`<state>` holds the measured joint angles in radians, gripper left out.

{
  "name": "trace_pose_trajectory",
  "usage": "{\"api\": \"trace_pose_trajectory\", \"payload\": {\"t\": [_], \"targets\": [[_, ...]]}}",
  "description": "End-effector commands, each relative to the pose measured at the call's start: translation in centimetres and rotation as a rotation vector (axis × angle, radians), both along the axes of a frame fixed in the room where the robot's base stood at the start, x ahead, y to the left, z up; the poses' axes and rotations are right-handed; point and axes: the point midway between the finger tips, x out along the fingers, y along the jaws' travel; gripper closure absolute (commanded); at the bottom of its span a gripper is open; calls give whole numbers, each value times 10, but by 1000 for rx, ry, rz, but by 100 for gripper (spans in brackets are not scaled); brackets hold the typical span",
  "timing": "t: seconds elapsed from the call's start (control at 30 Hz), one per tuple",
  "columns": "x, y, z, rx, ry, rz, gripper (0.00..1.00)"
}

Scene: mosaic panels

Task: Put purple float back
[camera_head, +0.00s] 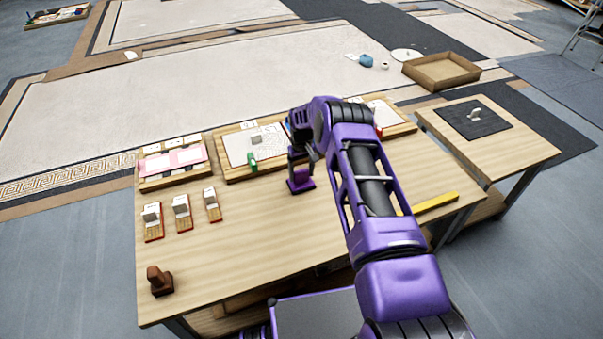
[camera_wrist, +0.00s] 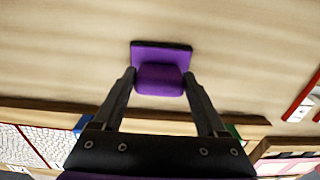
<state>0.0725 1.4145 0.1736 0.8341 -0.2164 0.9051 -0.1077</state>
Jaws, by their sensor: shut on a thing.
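The purple float (camera_head: 300,182) has a flat base with a dark edge and a block handle on top. It is at the middle of the wooden table (camera_head: 240,260), near the mosaic panels. My gripper (camera_wrist: 159,77) is shut on its handle, one finger on each side, in the wrist view. The float (camera_wrist: 160,53) lies base towards the tabletop there; I cannot tell whether it touches the table. My arm hides part of the table's right side.
Three small red-edged trays (camera_head: 181,212) with pale pieces stand at the left. A brown block-handled tool (camera_head: 159,281) is at the front left corner. A yellow bar (camera_head: 436,203) lies at the right. The front middle of the table is clear.

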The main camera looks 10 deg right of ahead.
Motion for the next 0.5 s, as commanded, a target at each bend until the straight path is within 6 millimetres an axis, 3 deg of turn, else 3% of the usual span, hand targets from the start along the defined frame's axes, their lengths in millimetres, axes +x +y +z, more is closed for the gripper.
{"api": "trace_pose_trajectory", "payload": {"t": [0.1,0.13,0.27,0.5], "targets": [[0,0,-2,0,0,0,77],[0,0,-3,0,0,0,23],[0,0,-2,0,0,0,0],[0,0,-2,0,0,0,0]]}}
